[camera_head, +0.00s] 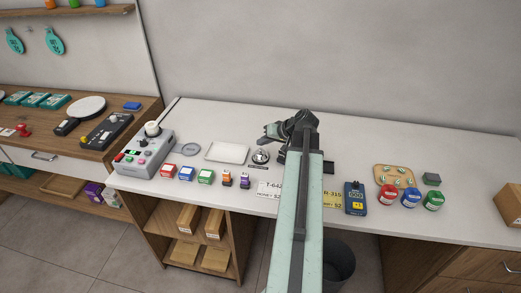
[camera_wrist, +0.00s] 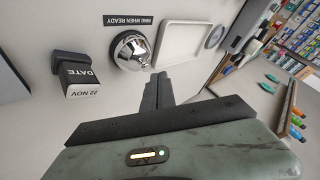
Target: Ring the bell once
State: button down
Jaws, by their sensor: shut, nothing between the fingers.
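The bell (camera_head: 260,156) is a small silver dome on a dark base on the white counter (camera_head: 335,115). In the wrist view the bell (camera_wrist: 132,48) lies just beyond my fingertips, beside a black label reading "RING WHEN READY" (camera_wrist: 131,20). My gripper (camera_head: 266,134) is shut and empty. In the head view it appears above and slightly behind the bell. In the wrist view my gripper (camera_wrist: 158,77) points toward the bell's edge with its fingers together. I cannot tell whether the tips touch the bell; they look apart in the head view.
A white tray (camera_head: 227,152) lies left of the bell. A date block (camera_wrist: 80,80) stands near it in the wrist view. Small coloured boxes (camera_head: 187,173) line the front edge. A grey machine (camera_head: 146,152) stands at left; a blue device (camera_head: 355,197) is right of my arm.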

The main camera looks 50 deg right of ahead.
jog(key=shift+f+b, duration=0.45)
jog(key=shift+f+b, duration=0.45)
dwell(0.6)
jog(key=shift+r, duration=0.1)
jog(key=shift+r+p, duration=0.8)
jog(key=shift+p, duration=0.1)
notch_tip(320, 180, up, 5)
jog(key=p, duration=0.5)
dwell(0.4)
